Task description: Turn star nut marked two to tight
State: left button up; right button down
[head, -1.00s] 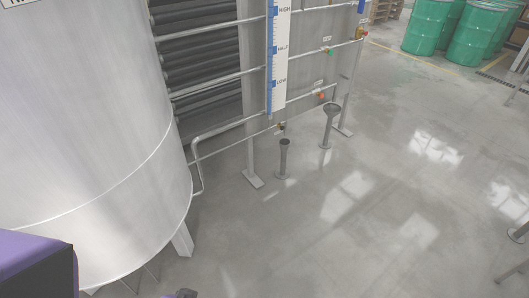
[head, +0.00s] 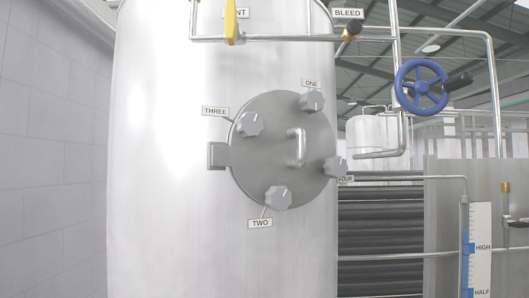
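The star nut marked two (head: 278,198) is a grey lobed knob at the lower part of a round hatch (head: 262,155) on the big steel tank (head: 160,180). Its label TWO (head: 260,223) sits just below and left of it. A light mark shows on the nut's face. The star nuts marked one (head: 312,101), three (head: 250,124) and four (head: 335,167) sit around the same hatch. Neither of my grippers shows in the head view.
A bar handle (head: 300,147) stands out from the hatch, and a hinge block (head: 217,155) is at its left. A yellow vent lever (head: 231,20) and pipe run above. A blue handwheel (head: 421,87) and a level gauge (head: 475,247) are at the right.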

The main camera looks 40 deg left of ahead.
aim_at(279, 197)
jog(key=u, duration=1.1)
